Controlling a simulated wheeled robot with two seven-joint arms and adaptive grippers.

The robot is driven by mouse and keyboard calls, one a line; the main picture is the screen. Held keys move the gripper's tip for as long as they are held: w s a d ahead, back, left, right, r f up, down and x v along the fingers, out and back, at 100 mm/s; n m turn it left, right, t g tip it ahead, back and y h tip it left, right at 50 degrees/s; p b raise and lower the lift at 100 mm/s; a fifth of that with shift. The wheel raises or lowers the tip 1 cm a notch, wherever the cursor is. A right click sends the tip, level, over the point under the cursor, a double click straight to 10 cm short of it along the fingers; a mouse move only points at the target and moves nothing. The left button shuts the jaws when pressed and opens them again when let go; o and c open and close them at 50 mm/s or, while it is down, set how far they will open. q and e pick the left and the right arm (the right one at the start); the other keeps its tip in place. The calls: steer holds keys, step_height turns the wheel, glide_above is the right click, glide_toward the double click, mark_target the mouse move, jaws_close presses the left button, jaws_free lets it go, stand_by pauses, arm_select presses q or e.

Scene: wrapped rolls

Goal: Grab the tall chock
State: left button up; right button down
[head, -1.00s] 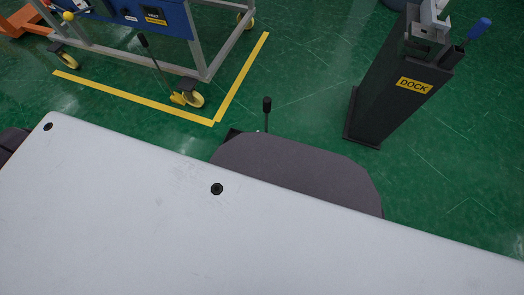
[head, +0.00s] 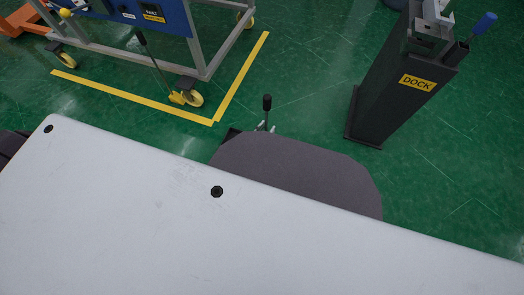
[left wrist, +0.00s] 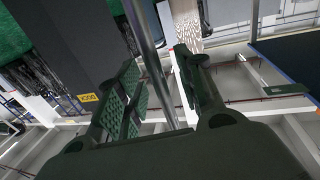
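I cannot pick out a tall chock in either view. My left gripper (left wrist: 158,60) shows in the left wrist view, with its two dark fingers apart. Green ribbed pads show on the left finger. A shiny metal pole (left wrist: 150,60) runs through the gap between the fingers in the picture; I cannot tell whether it is near them or behind. I cannot make out either gripper in the head view, and my right gripper is in no view.
A bare white tabletop (head: 120,220) fills the front. A grey chair seat (head: 300,175) is at its far edge. A dark post marked DOCK (head: 390,105) stands at right on the green floor. A wheeled cart (head: 205,40) stands at upper left, beside yellow floor lines.

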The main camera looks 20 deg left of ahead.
arm_select(q)
steer(key=shift+c, duration=0.2)
jaws_close()
stand_by(0.5)
steer(key=shift+w+r, duration=0.1)
steer(key=shift+r, duration=0.05)
